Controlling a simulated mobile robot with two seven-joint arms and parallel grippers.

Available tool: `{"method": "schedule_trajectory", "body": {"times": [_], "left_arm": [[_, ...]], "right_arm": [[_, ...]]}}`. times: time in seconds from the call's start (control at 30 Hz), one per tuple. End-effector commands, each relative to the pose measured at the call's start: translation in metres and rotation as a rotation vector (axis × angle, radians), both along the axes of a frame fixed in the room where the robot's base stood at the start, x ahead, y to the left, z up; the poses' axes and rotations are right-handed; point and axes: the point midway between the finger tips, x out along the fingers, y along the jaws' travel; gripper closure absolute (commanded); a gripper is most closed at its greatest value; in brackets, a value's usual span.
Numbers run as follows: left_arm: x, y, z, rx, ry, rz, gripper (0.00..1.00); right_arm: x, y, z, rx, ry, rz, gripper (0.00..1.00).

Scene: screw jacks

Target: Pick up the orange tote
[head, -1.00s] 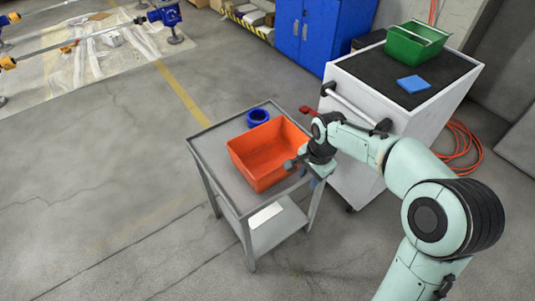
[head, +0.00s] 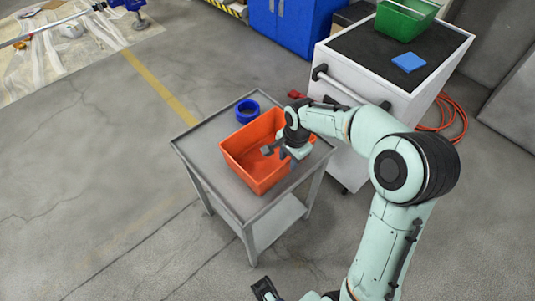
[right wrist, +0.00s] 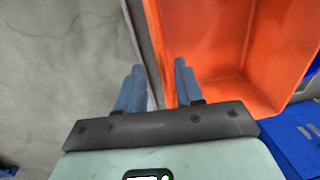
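The orange tote (head: 240,162) stands on a small grey table in the head view. It is open-topped and looks empty. My right gripper (head: 276,151) is over its right side. In the right wrist view the tote (right wrist: 225,40) fills the upper right. The two blue-grey fingers of my right gripper (right wrist: 158,88) are apart with nothing held between them. The right finger overlaps the tote; the left finger appears outside its wall. Contact with the wall cannot be told. A dark part at the head view's bottom edge may be my left gripper (head: 265,290); its fingers are unclear.
A blue ring-shaped object (head: 247,110) is behind the tote on the grey table (head: 198,145). A white cabinet (head: 385,85) stands close on the right, with a green bin (head: 405,20) and a blue block (head: 408,62) on top.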

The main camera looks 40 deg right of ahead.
Motion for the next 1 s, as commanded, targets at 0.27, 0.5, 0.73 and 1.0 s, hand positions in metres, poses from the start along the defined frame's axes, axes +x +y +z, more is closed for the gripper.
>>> {"method": "schedule_trajectory", "body": {"times": [0.27,0.5,0.73,1.0], "left_arm": [[0.001,0.0,-0.003,0.001,-0.005,0.001,0.69],[0.002,0.0,-0.005,0.001,-0.009,0.002,0.69],[0.002,0.0,-0.004,0.001,-0.009,0.002,0.69],[0.002,0.0,-0.004,0.001,-0.009,0.002,0.69]], "right_arm": [[0.004,-0.002,-0.03,0.001,0.003,0.0,0.64],[0.007,-0.002,-0.055,0.0,0.001,0.0,0.64],[0.007,-0.002,-0.055,0.0,-0.001,0.0,0.64],[0.008,-0.002,-0.055,-0.001,-0.001,0.0,1.0]]}}
